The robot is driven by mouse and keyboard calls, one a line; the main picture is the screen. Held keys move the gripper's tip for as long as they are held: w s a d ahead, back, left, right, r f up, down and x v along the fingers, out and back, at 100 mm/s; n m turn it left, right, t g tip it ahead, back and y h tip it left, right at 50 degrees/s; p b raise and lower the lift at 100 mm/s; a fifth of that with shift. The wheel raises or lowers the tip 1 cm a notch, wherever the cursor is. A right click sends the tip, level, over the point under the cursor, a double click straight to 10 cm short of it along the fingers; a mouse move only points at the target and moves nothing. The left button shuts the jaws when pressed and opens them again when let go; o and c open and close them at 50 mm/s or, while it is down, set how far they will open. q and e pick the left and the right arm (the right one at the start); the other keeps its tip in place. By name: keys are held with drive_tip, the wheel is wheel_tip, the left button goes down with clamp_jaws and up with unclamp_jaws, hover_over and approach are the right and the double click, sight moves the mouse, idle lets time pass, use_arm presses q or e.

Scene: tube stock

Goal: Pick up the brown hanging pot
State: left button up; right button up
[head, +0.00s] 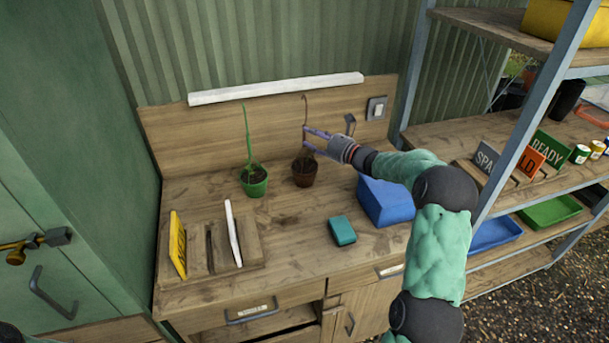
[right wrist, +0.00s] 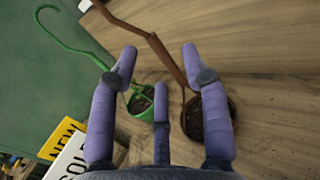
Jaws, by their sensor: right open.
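The brown hanging pot (head: 304,178) stands upright on the wooden bench, with soil inside and a thin brown hanger (head: 305,108) rising to a hook. My right gripper (head: 307,138) is open, its purple fingers pointing left at the hanger, above the pot. In the right wrist view, the open gripper (right wrist: 160,58) has the hanger (right wrist: 164,56) passing between its two outer fingertips, and I cannot tell if they touch. The brown pot (right wrist: 192,120) there is partly hidden by the right finger. My left gripper is not in view.
A green hanging pot (head: 254,186) stands left of the brown one and shows in the wrist view. A blue bin (head: 385,203) is to the right, a teal box (head: 342,231) in front. Upright signs (head: 178,245) stand front left. A backboard (head: 270,120) closes the rear.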

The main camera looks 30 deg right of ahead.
sight(305, 133)
drive_tip(key=x, duration=0.3)
drive_tip(key=shift+w+a+f, duration=0.15)
drive_tip(key=shift+w+f, duration=0.15)
drive_tip(key=shift+w+r, duration=0.1)
drive_tip(key=shift+w, duration=0.1)
clamp_jaws()
drive_tip(key=shift+r, duration=0.1)
